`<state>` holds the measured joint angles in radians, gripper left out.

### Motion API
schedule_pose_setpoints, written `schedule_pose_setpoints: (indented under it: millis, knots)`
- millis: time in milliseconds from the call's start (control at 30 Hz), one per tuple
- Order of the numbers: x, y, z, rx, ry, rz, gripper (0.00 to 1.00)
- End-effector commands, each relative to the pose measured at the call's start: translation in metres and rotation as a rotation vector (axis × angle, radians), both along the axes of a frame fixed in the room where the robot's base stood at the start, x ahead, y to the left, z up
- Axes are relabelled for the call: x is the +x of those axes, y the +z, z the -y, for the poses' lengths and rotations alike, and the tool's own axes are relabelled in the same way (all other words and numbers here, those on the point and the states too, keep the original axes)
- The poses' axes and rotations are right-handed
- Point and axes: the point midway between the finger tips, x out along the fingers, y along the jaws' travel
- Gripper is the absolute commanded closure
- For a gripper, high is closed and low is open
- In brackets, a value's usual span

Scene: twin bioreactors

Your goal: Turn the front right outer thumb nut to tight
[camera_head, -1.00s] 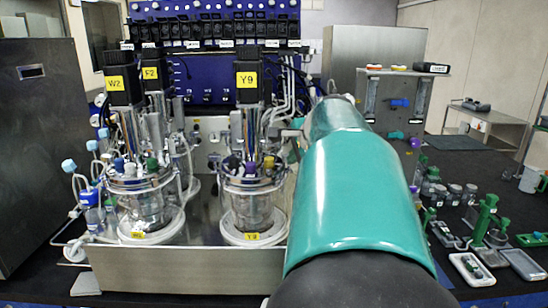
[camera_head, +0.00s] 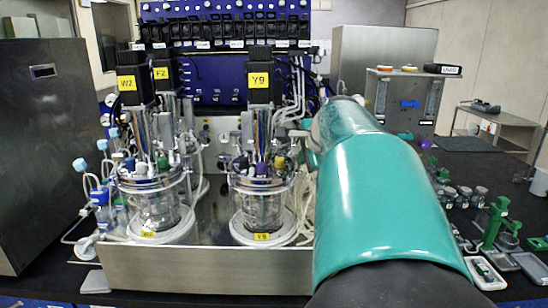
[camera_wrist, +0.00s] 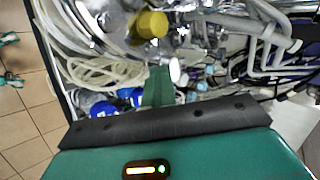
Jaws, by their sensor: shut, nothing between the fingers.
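The front right vessel (camera_head: 262,208), tagged Y9, stands on the steel base with a metal head plate, a purple cap and a yellow cap (camera_head: 279,162) on top. A yellow cap (camera_wrist: 150,25) also shows near the top of the wrist view, among shiny metal fittings. The outer thumb nut is too small to pick out with certainty in either view. My gripper (camera_wrist: 158,88) shows as a narrow green piece pointing at the fittings, shut and empty, below the yellow cap in the picture. In the head view my teal arm hides much of the vessel's right surroundings.
The left vessel (camera_head: 155,208), tagged W2, stands beside it on the steel base (camera_head: 200,272). Pale tubing (camera_wrist: 115,72) loops near my gripper. Bent metal pipes (camera_wrist: 265,45) lie to the right in the wrist view. Green stands and trays (camera_head: 495,225) occupy the bench at right.

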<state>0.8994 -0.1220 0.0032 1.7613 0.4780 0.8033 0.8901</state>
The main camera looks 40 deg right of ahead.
Motion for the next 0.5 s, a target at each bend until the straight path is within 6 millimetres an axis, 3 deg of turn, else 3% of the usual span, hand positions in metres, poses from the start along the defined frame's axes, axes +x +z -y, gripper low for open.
schedule_pose_setpoints:
  millis: [33, 500]
  knots:
    - [0.012, 0.001, -0.005, -0.003, 0.016, 0.012, 1.0]
    - [0.003, 0.002, 0.009, -0.004, 0.013, 0.012, 1.0]
